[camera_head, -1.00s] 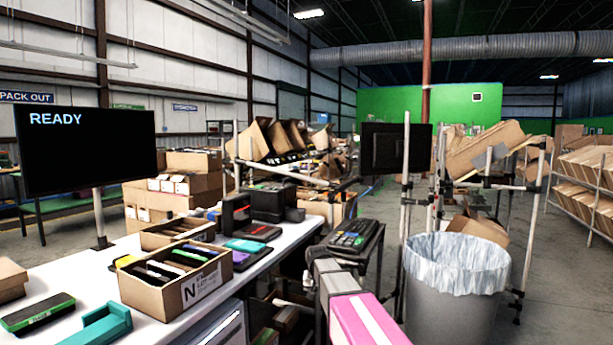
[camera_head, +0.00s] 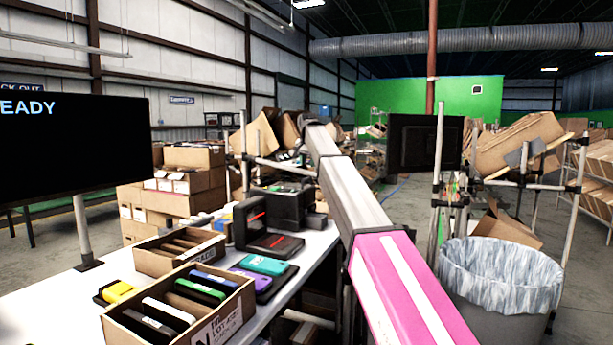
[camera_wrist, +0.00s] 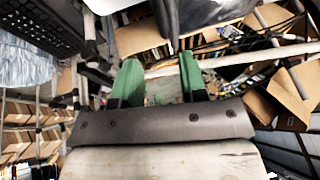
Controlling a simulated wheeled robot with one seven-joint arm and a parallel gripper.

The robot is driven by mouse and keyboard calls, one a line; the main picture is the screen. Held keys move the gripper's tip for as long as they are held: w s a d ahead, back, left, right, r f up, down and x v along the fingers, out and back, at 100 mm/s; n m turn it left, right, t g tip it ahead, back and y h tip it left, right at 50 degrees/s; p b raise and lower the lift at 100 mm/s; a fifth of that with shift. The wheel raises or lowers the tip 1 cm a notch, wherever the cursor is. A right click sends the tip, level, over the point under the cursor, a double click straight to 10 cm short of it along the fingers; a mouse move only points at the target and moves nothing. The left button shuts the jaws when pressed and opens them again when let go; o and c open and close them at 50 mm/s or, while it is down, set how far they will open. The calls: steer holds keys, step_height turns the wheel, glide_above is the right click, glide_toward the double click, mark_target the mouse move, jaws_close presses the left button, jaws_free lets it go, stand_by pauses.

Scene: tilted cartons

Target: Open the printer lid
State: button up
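No printer is labelled. In the head view, a boxy black device (camera_head: 287,207) stands at the back of the white table. Beside it is a black device with an upright panel (camera_head: 249,222) and a thin red line; I cannot tell which is the printer or how its lid stands. My pink and grey arm reaches up and away, right of both devices. The end of it is not clear in the head view. In the wrist view, my gripper (camera_wrist: 160,64) has its two green fingers apart, with nothing held between them.
Cartons of coloured cases, one (camera_head: 215,318) in front, stand on the white table (camera_head: 45,312). A dark monitor (camera_head: 75,140) is at left. A lined bin (camera_head: 500,278) stands right of my arm. Poles, tilted cartons (camera_wrist: 280,95) and a dark panel (camera_wrist: 40,25) surround my gripper.

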mark_target(306, 179)
steer(key=w+f, duration=0.2)
steer(key=w+a+f, duration=0.1)
steer(key=f, duration=0.2)
steer(key=w+f, duration=0.2)
steer(key=shift+w+a+f, duration=0.25)
steer(key=shift+w+f, duration=0.05)
jaws_close()
